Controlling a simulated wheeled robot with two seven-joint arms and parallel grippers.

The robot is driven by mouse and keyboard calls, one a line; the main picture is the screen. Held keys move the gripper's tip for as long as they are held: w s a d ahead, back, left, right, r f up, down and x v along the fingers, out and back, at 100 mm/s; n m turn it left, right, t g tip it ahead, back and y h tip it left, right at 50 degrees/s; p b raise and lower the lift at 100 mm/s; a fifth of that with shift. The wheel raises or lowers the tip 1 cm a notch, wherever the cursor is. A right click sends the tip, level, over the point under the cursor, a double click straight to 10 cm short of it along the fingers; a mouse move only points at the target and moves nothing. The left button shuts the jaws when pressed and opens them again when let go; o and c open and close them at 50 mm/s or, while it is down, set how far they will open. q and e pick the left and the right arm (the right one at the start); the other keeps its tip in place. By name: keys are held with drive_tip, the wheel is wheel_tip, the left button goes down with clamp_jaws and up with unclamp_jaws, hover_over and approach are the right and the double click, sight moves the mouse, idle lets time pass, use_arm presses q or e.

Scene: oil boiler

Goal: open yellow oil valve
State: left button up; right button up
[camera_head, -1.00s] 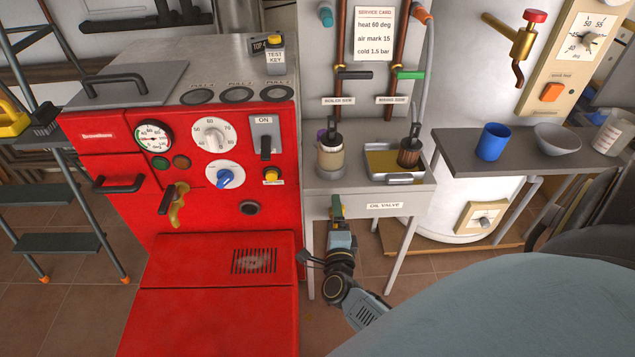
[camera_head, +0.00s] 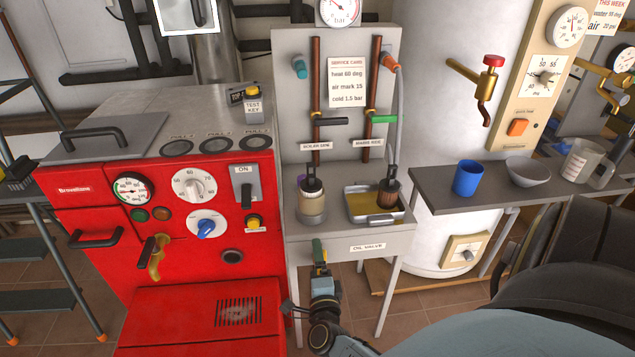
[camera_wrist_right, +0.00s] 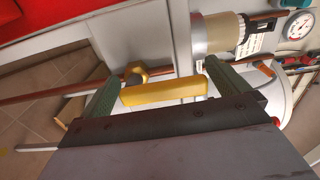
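The label reading oil valve (camera_head: 368,247) is on the front of the small grey stand. In the right wrist view a yellow bar (camera_wrist_right: 165,93) lies crosswise between my right gripper's green fingers (camera_wrist_right: 160,80). Whether the fingers touch its ends, I cannot tell. A yellow ring-shaped part (camera_wrist_right: 135,72) sits just beyond the bar by a copper pipe. In the head view my right gripper (camera_head: 319,253) is at the stand's front, left of the label. My left gripper is not in view.
The red boiler (camera_head: 185,230) stands close left of my right gripper. A tray of oil (camera_head: 378,219) and a jar (camera_head: 312,207) stand on top of the stand. Right is a grey shelf (camera_head: 440,190) with a blue cup (camera_head: 467,178) and a bowl (camera_head: 527,171).

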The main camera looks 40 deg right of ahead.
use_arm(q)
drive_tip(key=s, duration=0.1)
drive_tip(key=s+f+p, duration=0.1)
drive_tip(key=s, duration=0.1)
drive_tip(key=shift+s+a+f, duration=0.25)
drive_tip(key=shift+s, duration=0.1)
use_arm(e)
drive_tip(key=v, duration=1.3)
drive_tip(key=shift+s, duration=0.15)
drive_tip(key=shift+a, duration=0.1)
